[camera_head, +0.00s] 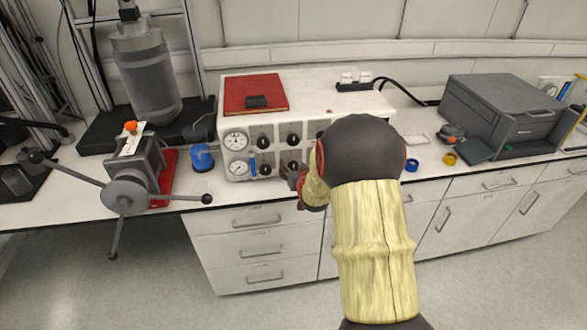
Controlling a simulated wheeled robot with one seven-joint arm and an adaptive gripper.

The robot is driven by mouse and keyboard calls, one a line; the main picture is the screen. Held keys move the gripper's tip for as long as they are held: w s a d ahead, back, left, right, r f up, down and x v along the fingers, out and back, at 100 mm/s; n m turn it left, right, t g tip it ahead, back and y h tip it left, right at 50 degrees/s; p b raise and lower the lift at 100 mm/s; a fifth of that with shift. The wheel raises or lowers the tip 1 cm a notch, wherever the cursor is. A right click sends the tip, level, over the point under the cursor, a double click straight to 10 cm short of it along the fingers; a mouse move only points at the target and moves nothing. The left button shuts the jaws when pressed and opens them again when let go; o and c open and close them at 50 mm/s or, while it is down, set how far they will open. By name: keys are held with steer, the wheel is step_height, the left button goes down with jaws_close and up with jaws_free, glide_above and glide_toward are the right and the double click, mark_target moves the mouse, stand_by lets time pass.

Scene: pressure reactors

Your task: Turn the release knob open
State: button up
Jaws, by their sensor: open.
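The white control box (233,108) stands on the bench, with two round gauges on the left of its front. Several black knobs (265,142) sit to the right of the gauges, and a small blue part (252,166) is among them. I cannot tell from any label which is the release knob. My gripper (288,172) is small and partly hidden by my arm. It is open, in front of the lower middle of the box, close to the lower knobs. I cannot tell whether it touches one. My arm hides the right part of the front.
A red book (253,92) lies on the box. A vise-like device with long handles (127,195) stands left, with a blue cap (202,157) beside it. A metal cylinder (146,75) stands behind. A grey printer (505,110) and blue and yellow rings are right.

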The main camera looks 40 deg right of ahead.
steer(key=shift+c, duration=0.5)
steer(key=c, duration=1.1)
